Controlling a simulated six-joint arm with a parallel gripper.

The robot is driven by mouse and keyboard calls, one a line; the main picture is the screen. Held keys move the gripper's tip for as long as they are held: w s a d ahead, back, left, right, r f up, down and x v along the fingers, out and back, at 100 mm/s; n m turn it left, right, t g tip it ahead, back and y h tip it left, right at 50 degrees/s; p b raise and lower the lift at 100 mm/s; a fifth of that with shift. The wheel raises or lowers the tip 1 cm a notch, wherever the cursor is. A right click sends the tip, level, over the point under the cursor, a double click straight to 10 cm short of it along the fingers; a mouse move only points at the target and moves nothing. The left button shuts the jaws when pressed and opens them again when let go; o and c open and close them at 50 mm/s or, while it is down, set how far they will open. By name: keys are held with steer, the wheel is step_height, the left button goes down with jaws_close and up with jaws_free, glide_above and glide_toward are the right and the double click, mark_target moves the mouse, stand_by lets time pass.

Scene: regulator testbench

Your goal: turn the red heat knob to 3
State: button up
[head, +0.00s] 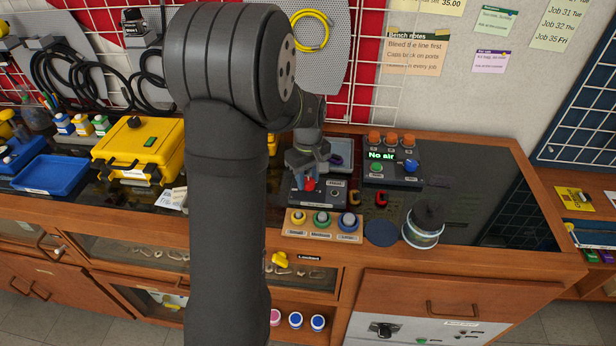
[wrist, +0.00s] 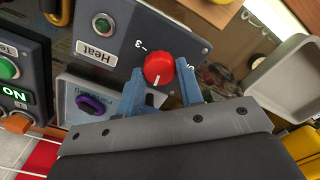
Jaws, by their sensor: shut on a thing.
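The red heat knob (wrist: 159,67) sits on a dark panel (wrist: 185,30) with an upside-down "Heat" label (wrist: 97,52) in the wrist view. A "3" with a dash (wrist: 142,45) is printed at the knob's upper left. The knob's white line points down in the picture, away from the 3. Another mark is partly hidden by the right finger. My gripper (wrist: 161,75) is shut on the knob, with one blue finger on either side. In the head view, my gripper (head: 309,168) reaches down onto the red knob (head: 310,184), partly covering it.
A green button (wrist: 103,24) is on the same panel. A grey plate with a purple knob (wrist: 91,104) is close by. A "No air" box (head: 392,168) stands right of the panel, and colored buttons (head: 321,219) in front. A dark canister (head: 424,224) stands right.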

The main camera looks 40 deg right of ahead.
steer(key=m, duration=0.7)
steer(key=shift+d, duration=0.1)
steer(key=m, duration=0.6)
steer(key=shift+m, duration=0.4)
steer(key=m, duration=0.4)
steer(key=shift+s, duration=0.1)
steer(key=shift+m, duration=2.5)
steer(key=o, duration=1)
steer(key=shift+r, duration=0.1)
